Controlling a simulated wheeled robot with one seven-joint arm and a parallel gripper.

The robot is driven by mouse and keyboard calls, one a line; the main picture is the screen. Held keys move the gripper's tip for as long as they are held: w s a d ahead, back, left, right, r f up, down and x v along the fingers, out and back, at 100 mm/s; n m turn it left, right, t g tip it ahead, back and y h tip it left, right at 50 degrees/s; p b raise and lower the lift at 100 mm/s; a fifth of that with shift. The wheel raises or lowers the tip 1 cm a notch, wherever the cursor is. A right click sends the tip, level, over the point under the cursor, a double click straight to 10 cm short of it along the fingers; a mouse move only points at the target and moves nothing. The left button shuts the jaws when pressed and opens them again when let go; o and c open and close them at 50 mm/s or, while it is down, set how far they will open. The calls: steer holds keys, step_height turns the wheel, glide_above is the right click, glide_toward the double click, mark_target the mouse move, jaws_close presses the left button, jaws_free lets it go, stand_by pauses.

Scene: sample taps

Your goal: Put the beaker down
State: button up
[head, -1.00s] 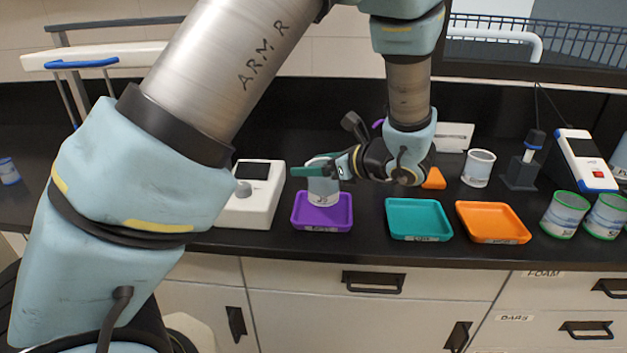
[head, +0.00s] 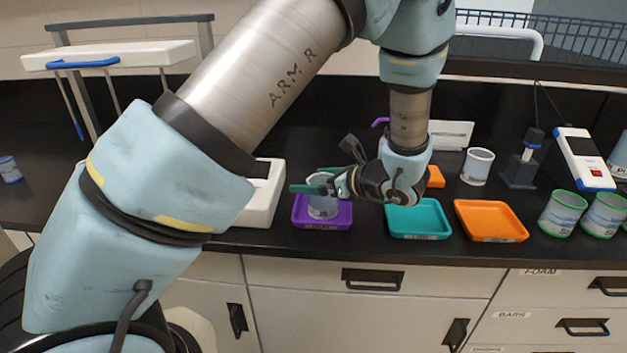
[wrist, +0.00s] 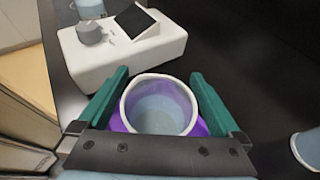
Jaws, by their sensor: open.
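The beaker (head: 322,209) is a pale cup with a bluish inside. It stands upright in the purple tray (head: 344,222). My gripper (head: 308,186) is open at the beaker's upper part, with green fingers on either side of it. In the wrist view the beaker (wrist: 160,106) sits between the parted fingers, its round mouth facing the camera. Purple of the tray shows between the fingers and the beaker. The fingers and wrist hide part of the beaker's top in the head view.
A white device (head: 264,200) stands just left of the purple tray. A teal tray (head: 418,218) and an orange tray (head: 490,220) lie to the right. Another cup (head: 477,167) stands behind them. Green-rimmed cups (head: 562,214) stand far right. The counter's front edge is close.

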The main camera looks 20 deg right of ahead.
steer(key=shift+s+d, duration=0.1)
steer(key=b+v, duration=0.3)
steer(key=v, duration=0.8)
steer(key=shift+s+r, duration=0.2)
steer(key=shift+s, duration=0.1)
steer(key=shift+d, duration=0.1)
